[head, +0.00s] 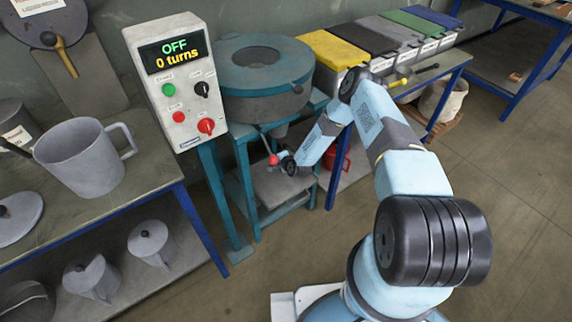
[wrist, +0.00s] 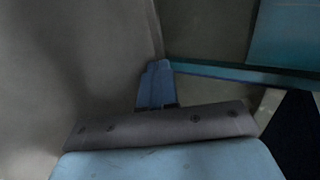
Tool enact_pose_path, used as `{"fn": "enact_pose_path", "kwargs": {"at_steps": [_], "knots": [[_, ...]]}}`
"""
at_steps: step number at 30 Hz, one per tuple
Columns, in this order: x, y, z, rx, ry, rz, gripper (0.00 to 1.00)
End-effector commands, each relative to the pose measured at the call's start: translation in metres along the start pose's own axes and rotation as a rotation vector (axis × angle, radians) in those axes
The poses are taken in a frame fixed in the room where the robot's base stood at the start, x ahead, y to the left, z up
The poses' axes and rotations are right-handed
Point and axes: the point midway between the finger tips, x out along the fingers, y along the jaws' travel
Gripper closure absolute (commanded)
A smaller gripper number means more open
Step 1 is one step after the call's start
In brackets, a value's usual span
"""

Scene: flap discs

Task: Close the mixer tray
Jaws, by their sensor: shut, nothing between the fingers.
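The mixer (head: 262,75) is a round drum with a teal lid and rim on a teal stand. A lever with a red ball end (head: 273,160) hangs below the drum. The mixer tray cannot be told apart clearly under the drum. My arm reaches in from the right, its far end close beside the red ball; I cannot tell if they touch. My gripper (wrist: 156,68) shows as blue fingers pressed together in the wrist view, empty. Beyond it are a grey-brown surface on the left and a teal bar on the right. The red ball is not visible there.
A control box (head: 180,80) reads OFF, 0 turns, left of the mixer. A grey mug (head: 82,160) stands on the left table. Several lidded bins, one yellow (head: 336,48), line the back bench. A grey plate (head: 280,184) lies low in the stand. Open floor lies in front.

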Motion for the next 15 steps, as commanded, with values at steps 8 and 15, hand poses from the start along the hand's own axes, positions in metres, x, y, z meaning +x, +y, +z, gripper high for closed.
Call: {"fn": "enact_pose_path", "kwargs": {"at_steps": [8,15], "knots": [[-0.046,0.011,0.001,-0.001,-0.008,0.007,1.00],[-0.091,0.012,-0.001,-0.001,-0.006,0.008,1.00]]}}
